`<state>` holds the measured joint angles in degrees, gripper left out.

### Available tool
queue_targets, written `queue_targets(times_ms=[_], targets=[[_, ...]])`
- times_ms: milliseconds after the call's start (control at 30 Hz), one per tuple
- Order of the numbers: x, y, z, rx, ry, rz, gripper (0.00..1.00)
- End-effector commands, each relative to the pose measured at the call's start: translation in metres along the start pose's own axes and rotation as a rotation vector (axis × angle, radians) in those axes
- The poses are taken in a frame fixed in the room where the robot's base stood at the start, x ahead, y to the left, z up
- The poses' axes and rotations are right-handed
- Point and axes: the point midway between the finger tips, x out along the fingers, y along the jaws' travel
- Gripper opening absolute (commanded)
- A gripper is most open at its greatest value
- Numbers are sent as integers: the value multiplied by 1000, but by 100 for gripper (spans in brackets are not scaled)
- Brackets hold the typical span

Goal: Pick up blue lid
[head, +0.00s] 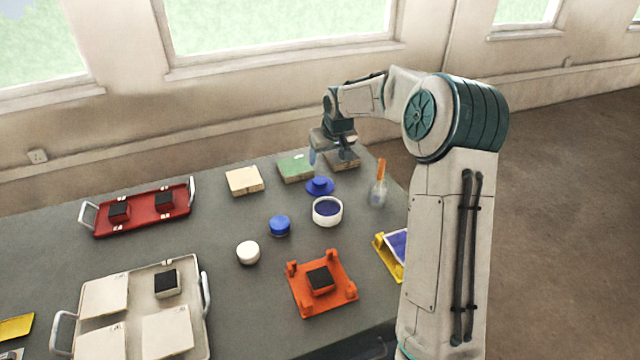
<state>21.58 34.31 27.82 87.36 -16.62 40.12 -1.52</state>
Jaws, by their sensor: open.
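The blue lid (320,187), a flat disc with a raised knob, lies on the grey table behind a white bowl (327,220) with dark blue contents. My gripper (332,158) is above and behind the lid, pointing down, apart from it. Its jaws are open and nothing shows between them. A small round blue container (280,226) stands in front and to the left of the lid.
A green tile (295,169) and a cream tile (244,181) lie behind and left. A jar with an orange-handled brush (379,187) stands right. An orange tray (340,272), white round container (248,253), red tray (143,221) and pale tray (188,265) occupy the table.

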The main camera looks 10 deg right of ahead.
Motion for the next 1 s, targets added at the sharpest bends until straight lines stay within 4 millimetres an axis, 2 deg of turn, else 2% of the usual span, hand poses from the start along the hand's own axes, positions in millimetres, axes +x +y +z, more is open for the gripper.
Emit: queue_targets(times_ms=[400,733,1000], targets=[[70,-1,-1,0,-1,-2,68],[90,0,-1,0,-2,-2,68],[123,0,-3,0,-1,-2,68]])
